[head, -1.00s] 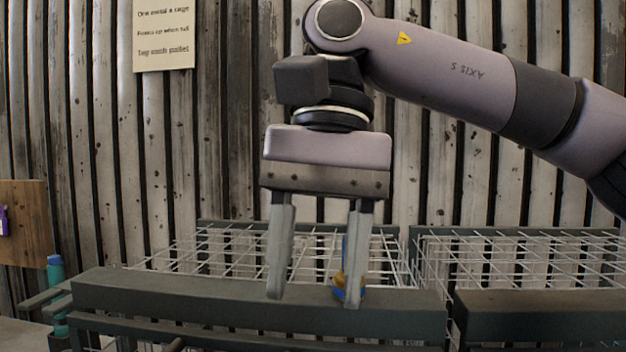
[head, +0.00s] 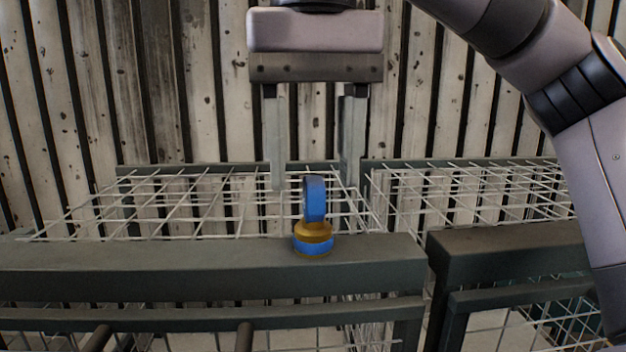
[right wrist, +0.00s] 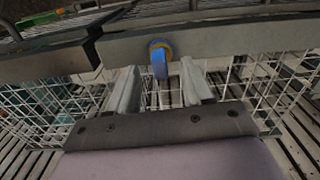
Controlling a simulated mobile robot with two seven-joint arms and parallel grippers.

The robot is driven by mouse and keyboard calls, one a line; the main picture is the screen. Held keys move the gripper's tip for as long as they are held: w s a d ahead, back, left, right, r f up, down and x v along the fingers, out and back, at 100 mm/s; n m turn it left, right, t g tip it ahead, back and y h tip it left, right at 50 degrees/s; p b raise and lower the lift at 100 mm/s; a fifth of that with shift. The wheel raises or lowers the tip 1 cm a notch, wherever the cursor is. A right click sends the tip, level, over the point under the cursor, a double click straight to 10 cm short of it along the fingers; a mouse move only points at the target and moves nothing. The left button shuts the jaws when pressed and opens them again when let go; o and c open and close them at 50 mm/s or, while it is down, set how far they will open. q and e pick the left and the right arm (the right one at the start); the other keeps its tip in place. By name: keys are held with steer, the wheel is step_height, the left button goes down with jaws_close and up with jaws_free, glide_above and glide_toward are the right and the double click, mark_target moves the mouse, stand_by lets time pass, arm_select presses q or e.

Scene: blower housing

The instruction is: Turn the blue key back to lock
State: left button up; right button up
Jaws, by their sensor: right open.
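The blue key (head: 315,199) stands upright in a brass-coloured collar with a blue base (head: 313,238) on top of the dark green rail, in the middle of the head view. My right gripper (head: 312,186) is open and empty above and behind the key, its two fingers pointing down and apart. In the right wrist view the key (right wrist: 160,66) shows ahead, between the lines of the two open fingers (right wrist: 161,82), not gripped. My left gripper is not in view.
The dark green rail (head: 180,265) runs across the front of a white wire-mesh cage (head: 190,205). A second rail (head: 540,245) and cage stand to the right, past a narrow gap. A corrugated wall (head: 200,90) rises behind.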

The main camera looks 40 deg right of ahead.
mark_target(314, 213)
steer(key=shift+f, duration=1.45)
steer(key=shift+c, duration=0.4)
jaws_close()
steer(key=n, duration=0.4)
steer(key=shift+n, duration=0.3)
